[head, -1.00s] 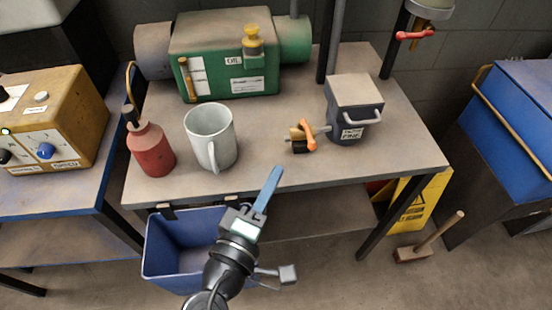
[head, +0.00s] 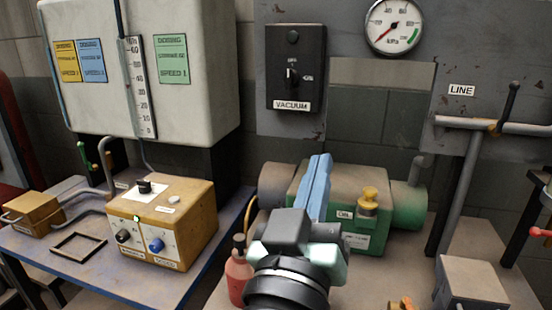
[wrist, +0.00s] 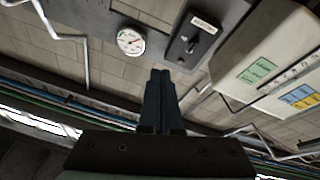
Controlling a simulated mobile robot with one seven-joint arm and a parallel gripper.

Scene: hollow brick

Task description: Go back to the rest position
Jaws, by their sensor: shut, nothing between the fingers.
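My gripper (head: 318,186) is raised in front of the green pump in the head view, its blue fingers pointing up. The fingers are together and hold nothing. In the wrist view my gripper (wrist: 160,75) points toward the wall, with the fingers shut and only wall panels beyond them. No object touches the fingers.
The green pump (head: 372,238) and red bottle (head: 238,277) stand on the bench behind my arm. A yellow control box (head: 165,220) is on the blue table at left. A vacuum switch (head: 295,70) and gauge (head: 394,24) are on the wall. A grey box (head: 472,284) is at right.

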